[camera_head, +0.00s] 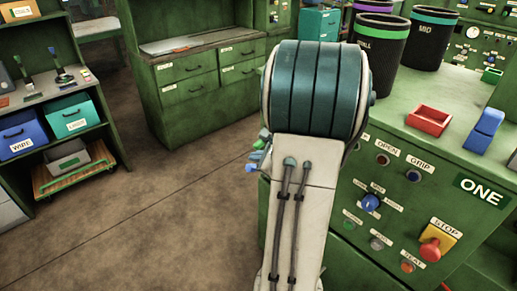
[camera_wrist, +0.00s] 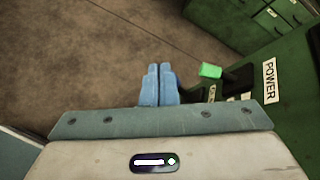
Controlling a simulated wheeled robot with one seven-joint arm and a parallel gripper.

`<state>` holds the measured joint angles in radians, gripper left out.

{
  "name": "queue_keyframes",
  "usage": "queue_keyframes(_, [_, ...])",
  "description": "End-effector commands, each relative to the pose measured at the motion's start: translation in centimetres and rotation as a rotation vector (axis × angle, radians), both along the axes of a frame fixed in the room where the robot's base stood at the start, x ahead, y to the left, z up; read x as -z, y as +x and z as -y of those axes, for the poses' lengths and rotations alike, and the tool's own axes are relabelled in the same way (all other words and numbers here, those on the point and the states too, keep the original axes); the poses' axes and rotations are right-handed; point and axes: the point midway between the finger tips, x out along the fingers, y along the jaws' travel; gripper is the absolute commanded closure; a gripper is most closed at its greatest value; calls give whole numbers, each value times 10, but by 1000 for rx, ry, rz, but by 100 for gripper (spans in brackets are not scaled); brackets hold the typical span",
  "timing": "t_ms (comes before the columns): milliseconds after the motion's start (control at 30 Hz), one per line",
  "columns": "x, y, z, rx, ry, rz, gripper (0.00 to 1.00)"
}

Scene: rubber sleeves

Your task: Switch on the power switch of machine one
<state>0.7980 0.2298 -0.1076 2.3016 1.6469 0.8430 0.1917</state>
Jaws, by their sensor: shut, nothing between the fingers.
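Machine ONE (camera_head: 405,130) is the green bench at right in the head view, with its name sign "ONE" (camera_head: 481,191). In the wrist view, its POWER label (camera_wrist: 269,82) is at right on its green side. Beside the label, a dark lever with a bright green grip (camera_wrist: 210,71) sticks out to the left; I cannot tell its on or off position. My gripper (camera_wrist: 158,68) has its blue fingers shut together and empty, just left of the green grip, with a small gap in the picture. In the head view my arm hides most of this area; the blue fingertips (camera_head: 251,168) peek out at its left.
The machine's front has a blue knob (camera_head: 371,202), several buttons and a red STOP button (camera_head: 430,250). A red tray (camera_head: 429,119) and dark bins (camera_head: 378,40) stand on top. Green drawers (camera_head: 190,90) and a shelf (camera_head: 45,95) are at left; the floor between is clear.

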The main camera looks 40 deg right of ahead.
Motion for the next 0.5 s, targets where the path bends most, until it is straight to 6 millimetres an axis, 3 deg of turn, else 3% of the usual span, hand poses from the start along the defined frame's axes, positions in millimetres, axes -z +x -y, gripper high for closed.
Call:
queue_keyframes(33, [8,-5,25,94,40,9,100])
queue_keyframes(100, [14,-11,50,198,82,26,100])
queue_keyframes(200, [20,-18,73,295,120,42,100])
queue_keyframes(300, [22,-21,83,336,136,51,100])
queue_keyframes(500, [22,-21,85,342,138,52,100])
